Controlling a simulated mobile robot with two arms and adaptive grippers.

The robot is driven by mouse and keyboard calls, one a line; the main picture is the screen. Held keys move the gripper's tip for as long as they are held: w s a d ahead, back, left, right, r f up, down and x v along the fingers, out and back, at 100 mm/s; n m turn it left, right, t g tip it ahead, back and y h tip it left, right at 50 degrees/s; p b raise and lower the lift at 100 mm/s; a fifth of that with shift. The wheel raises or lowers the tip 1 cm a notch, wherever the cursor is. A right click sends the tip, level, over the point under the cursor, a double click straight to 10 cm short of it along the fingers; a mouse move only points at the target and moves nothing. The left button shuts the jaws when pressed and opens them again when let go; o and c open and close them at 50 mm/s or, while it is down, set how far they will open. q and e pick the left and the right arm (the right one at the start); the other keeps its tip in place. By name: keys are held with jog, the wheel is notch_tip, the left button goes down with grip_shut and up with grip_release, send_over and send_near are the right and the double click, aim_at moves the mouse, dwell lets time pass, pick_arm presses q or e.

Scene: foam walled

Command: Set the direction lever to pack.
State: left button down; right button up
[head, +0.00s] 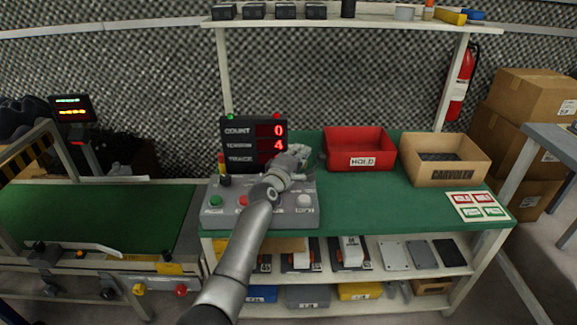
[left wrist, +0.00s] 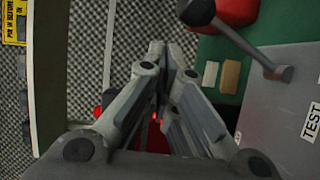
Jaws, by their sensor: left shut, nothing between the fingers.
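The grey control panel (head: 258,208) stands at the left end of the green workbench, with green, red and white buttons along its front. My left arm reaches across it. My left gripper (head: 298,153) is over the panel's back right part, shut and empty. In the left wrist view the shut fingers (left wrist: 168,55) show in the middle. The lever (left wrist: 243,42), a grey rod with a dark knob, rises from the panel to the right of the fingers, apart from them in the picture. A "TEST" label (left wrist: 312,121) is on the panel. The lever is hidden or unclear in the head view.
A display (head: 253,143) behind the panel reads count 0 and 4 below. A red HOLD bin (head: 360,149) and a cardboard box (head: 445,172) stand right on the bench. A green conveyor (head: 90,215) lies left. The green top between panel and cards is clear.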

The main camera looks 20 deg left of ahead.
pick_arm(q)
jog(key=s+a, duration=0.2)
jog(key=s, duration=0.8)
jog(key=shift+s, duration=0.35)
